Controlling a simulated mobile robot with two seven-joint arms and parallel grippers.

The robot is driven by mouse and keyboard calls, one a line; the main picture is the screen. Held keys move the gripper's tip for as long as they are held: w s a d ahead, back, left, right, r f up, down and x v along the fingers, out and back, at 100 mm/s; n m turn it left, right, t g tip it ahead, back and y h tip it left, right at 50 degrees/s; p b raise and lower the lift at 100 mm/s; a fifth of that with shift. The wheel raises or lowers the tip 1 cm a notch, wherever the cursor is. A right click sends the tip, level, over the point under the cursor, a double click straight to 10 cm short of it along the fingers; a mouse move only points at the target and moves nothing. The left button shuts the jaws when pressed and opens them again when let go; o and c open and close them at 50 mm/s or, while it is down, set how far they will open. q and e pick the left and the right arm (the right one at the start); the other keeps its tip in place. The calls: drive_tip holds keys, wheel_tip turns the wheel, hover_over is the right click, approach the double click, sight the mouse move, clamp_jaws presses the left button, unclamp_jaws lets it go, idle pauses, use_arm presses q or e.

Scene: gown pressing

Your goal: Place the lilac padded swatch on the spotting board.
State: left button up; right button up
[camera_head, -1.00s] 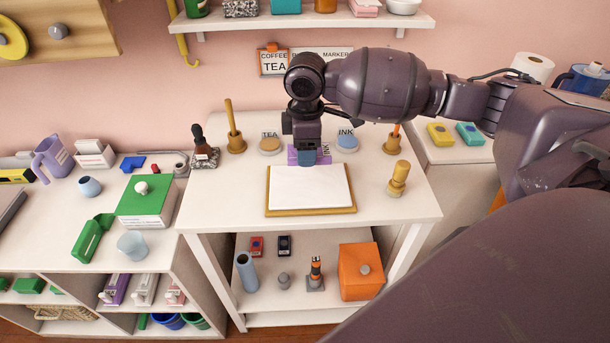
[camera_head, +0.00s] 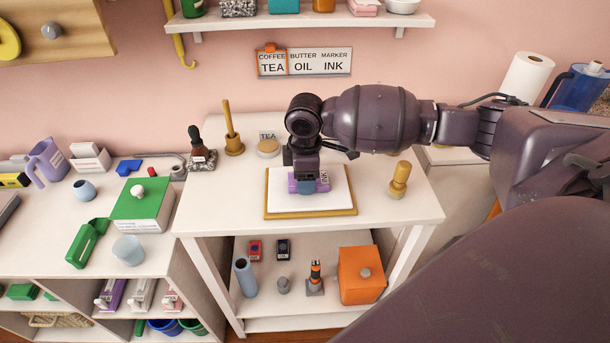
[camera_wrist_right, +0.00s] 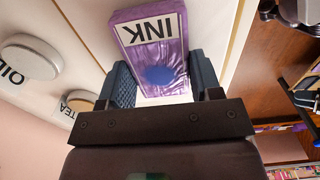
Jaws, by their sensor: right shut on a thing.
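The lilac padded swatch (camera_head: 324,181) has a white label reading INK, and a blue round spot shows on it in the right wrist view (camera_wrist_right: 165,75). My right gripper (camera_head: 306,185) is shut on the swatch, with a dark finger on each side of it. The swatch is over the white top of the spotting board (camera_head: 283,208), which has a tan wooden rim and lies on the white table. I cannot tell whether the swatch touches the board. My left gripper is not in view.
A round TEA pot (camera_head: 267,148) and a wooden peg on a base (camera_head: 233,145) stand behind the board. A brass-coloured stamp (camera_head: 398,178) stands to its right. A dark-handled brush (camera_head: 197,150) stands at the table's back left corner. The table's front left is clear.

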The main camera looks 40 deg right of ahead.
drive_tip(key=shift+f, duration=0.1)
drive_tip(key=o, duration=0.8)
drive_tip(key=shift+o, duration=0.9)
wheel_tip(320, 180, up, 12)
drive_tip(key=p, duration=0.2)
